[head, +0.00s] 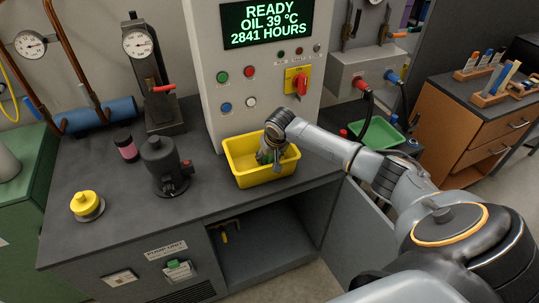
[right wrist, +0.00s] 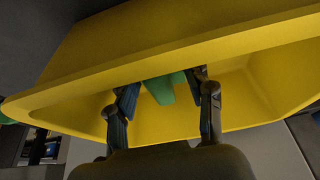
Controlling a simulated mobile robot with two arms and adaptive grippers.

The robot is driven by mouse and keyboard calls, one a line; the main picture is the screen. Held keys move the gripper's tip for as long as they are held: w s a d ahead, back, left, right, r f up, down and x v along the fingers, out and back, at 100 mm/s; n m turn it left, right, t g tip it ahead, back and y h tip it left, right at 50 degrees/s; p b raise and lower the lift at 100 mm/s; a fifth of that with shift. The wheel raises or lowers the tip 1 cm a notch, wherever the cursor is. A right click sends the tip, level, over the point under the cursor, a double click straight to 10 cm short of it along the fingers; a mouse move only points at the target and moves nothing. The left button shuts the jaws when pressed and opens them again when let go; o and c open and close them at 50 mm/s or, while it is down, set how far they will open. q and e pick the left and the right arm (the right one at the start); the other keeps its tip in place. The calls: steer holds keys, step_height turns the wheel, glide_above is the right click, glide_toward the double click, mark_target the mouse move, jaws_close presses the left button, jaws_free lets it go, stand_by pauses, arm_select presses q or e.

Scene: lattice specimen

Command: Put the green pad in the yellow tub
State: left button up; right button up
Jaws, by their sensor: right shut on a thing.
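The yellow tub (head: 270,180) stands on the dark bench top in front of the control panel, and its yellow walls fill much of the right wrist view (right wrist: 215,35). My right gripper (head: 268,158) reaches down inside the tub. In the right wrist view its two fingers (right wrist: 163,86) are on either side of the green pad (right wrist: 162,90), shut on it. The pad is within the tub's walls; I cannot tell whether it touches the floor. In the head view the gripper hides most of the pad. My left gripper is not in view.
A dark pump-like unit (head: 164,168) stands left of the tub, with a pink-labelled jar (head: 126,147) and a yellow-topped knob (head: 87,205) farther left. The panel (head: 235,75) rises behind. A green tray (head: 377,134) lies to the right.

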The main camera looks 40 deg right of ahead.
steer(key=shift+s+r, duration=0.1)
steer(key=o, duration=1)
steer(key=shift+f, duration=0.2)
steer(key=shift+r, duration=0.1)
steer(key=shift+s+r, duration=0.1)
steer(key=shift+r, duration=0.4)
steer(key=b+v, duration=0.1)
steer(key=v, duration=1)
steer(key=shift+s, duration=0.1)
